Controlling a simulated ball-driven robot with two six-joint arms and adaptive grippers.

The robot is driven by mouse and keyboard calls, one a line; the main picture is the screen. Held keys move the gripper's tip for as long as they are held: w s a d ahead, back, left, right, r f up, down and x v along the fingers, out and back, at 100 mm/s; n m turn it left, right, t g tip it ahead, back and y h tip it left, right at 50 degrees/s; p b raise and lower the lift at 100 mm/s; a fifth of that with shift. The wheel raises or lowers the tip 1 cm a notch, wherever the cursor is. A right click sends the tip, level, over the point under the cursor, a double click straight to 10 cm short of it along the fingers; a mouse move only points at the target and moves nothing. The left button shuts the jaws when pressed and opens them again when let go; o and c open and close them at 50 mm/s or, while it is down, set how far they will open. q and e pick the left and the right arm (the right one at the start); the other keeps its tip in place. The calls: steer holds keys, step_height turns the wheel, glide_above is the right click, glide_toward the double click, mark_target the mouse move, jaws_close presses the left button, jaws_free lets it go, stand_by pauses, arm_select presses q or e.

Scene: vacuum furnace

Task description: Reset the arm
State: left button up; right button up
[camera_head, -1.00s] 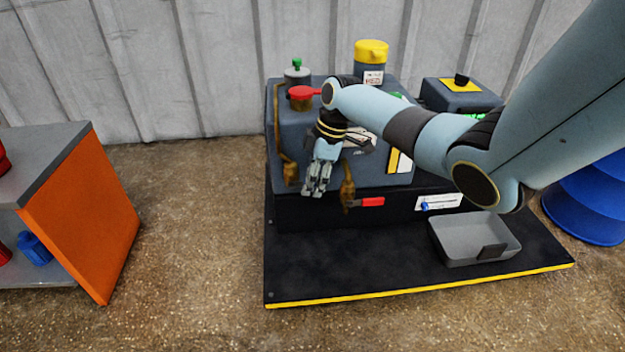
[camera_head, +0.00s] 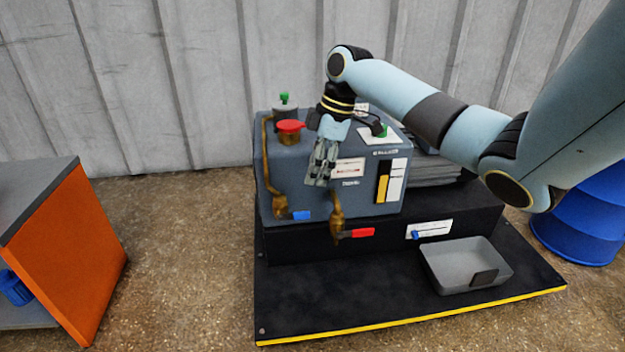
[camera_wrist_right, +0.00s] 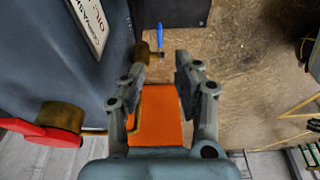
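My right gripper (camera_head: 319,165) hangs in front of the grey-blue furnace unit (camera_head: 285,165) in the head view, fingers pointing down. In the right wrist view the gripper (camera_wrist_right: 165,70) has its two fingers apart with nothing between them. Past the fingers a brass valve with a blue handle (camera_wrist_right: 160,36) shows. My left gripper is in neither view.
The unit carries a red-capped port (camera_head: 290,128), a blue-handled valve (camera_head: 297,215) and a red-handled valve (camera_head: 357,233). A grey tray (camera_head: 445,270) sits on the black base plate (camera_head: 330,300). An orange-sided cabinet (camera_head: 75,260) stands left and a blue barrel (camera_head: 580,225) right.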

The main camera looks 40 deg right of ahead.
stand_by(0.5)
